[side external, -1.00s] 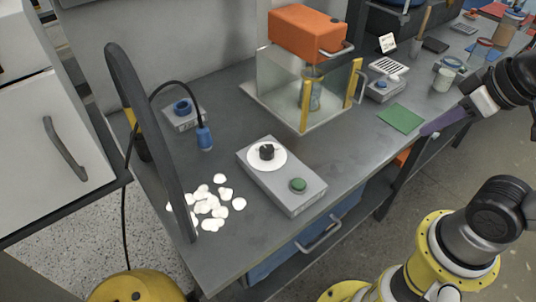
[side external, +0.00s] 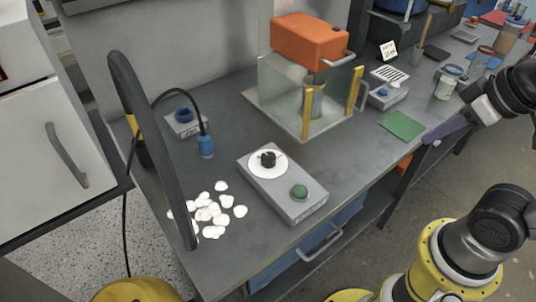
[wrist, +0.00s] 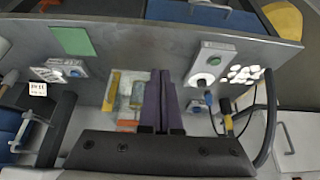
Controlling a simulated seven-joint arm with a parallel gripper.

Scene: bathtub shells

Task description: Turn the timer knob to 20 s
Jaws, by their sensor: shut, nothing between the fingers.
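A grey box (side external: 292,200) lies on the bench with a white dial plate, a black knob (side external: 267,159) and a green button (side external: 300,191). The dial marks and the knob's setting are too small to read. In the wrist view the box (wrist: 212,65) is right of the fingers, with its dial (wrist: 201,80) facing up. My gripper (side external: 427,138) is at the right over the bench's front edge, well away from the knob, its purple fingers together and empty. The fingers (wrist: 160,74) show closed in the wrist view.
White shells (side external: 210,212) lie left of the box, beside a dark arch (side external: 150,150). A clear tank (side external: 285,88) with yellow posts and an orange top stands behind. A blue-knobbed box (side external: 385,93) and green mat (side external: 403,125) are toward the right.

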